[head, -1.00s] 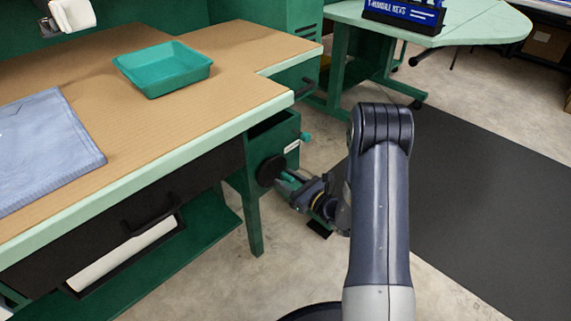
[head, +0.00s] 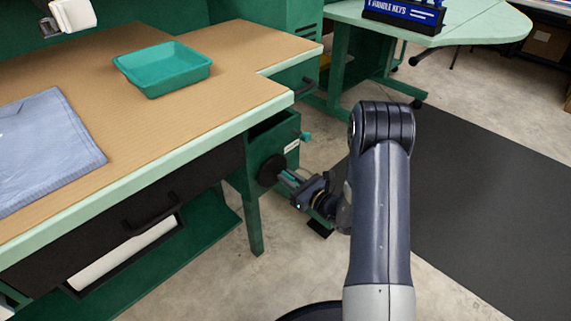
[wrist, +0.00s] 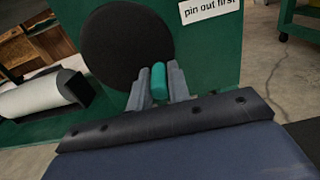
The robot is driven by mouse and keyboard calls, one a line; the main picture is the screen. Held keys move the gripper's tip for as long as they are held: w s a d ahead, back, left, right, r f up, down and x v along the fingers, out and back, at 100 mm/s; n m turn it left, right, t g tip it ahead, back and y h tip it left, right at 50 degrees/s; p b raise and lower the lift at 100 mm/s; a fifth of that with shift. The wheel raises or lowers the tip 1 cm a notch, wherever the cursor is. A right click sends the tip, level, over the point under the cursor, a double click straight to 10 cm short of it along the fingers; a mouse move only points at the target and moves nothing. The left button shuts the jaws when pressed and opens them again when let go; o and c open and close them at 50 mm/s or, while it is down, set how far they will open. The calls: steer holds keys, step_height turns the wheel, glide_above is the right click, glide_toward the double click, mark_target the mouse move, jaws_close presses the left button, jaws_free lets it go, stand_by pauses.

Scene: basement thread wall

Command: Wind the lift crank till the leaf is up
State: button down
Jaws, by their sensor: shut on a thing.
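The lift crank shows as a round black disc (head: 271,171) on the side of a green housing, with a teal handle standing out from it. The disc fills the upper left of the wrist view (wrist: 125,45). My gripper (head: 288,179) is shut on the teal handle (wrist: 158,80), with one grey finger on each side of it. My forearm hides part of the floor beside the housing. I cannot tell for certain which part of the bench is the leaf.
A label on the housing reads "pin out first" (wrist: 210,9); a teal knob (head: 306,137) sticks out near it. The tan-topped bench (head: 215,125) carries a teal tray (head: 163,68) and blue cloth (head: 45,145). A dark mat (head: 480,200) lies clear at right.

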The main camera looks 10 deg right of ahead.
mark_target(264, 182)
steer(key=s+a, duration=0.1)
steer(key=s+a+f, duration=0.1)
steer(key=shift+a+f, duration=0.25)
steer(key=shift+a, duration=0.05)
steer(key=shift+s+a, duration=0.2)
steer(key=shift+a, duration=0.15)
steer(key=shift+s+a+r+p, duration=0.25)
steer(key=shift+s+a+r, duration=0.2)
steer(key=shift+a+r, duration=0.3)
steer(key=shift+s+a+r+p, duration=0.25)
steer(key=shift+s+a+r, duration=0.2)
steer(key=shift+a+r, duration=0.25)
steer(key=shift+d, duration=0.1)
steer(key=shift+r, duration=0.1)
